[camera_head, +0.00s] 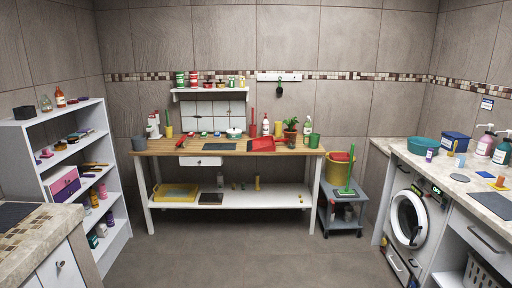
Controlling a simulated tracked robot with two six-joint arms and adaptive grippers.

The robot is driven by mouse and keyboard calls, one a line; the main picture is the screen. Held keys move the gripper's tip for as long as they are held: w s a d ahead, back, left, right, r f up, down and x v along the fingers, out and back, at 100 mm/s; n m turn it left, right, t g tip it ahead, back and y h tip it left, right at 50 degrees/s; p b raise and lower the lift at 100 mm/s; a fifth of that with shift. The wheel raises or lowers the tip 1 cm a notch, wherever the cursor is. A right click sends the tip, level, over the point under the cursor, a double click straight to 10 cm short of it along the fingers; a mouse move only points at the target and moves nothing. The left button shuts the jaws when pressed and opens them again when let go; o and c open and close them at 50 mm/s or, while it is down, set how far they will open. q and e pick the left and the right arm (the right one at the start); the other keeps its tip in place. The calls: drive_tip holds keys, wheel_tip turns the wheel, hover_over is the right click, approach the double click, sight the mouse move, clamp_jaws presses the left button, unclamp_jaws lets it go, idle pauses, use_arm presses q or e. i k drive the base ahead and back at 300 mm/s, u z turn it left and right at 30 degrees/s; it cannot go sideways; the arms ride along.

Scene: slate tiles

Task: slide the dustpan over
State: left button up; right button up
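A red dustpan (261,145) lies on the wooden top of the long workbench (165,146) against the back wall, right of the bench's middle. Its flat pan faces up, and a red part reaches right toward the potted plant (291,128). Neither of my grippers is in view, so I cannot tell their state.
A dark mat (220,146) lies left of the dustpan, with a white pot (234,133) behind. Bottles stand behind the dustpan, and a green cup (314,139) is at the bench's right end. Open grey floor (245,255) lies in front; shelves (88,160) stand left, a washer (409,218) right.

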sight(265, 143)
drive_tip(key=u, duration=0.05)
drive_tip(key=k, duration=0.9)
drive_tip(key=z, duration=0.1)
drive_tip(key=i, duration=0.9)
drive_tip(key=z, duration=0.5)
drive_tip(key=i, duration=1.85)
drive_tip(key=u, duration=0.05)
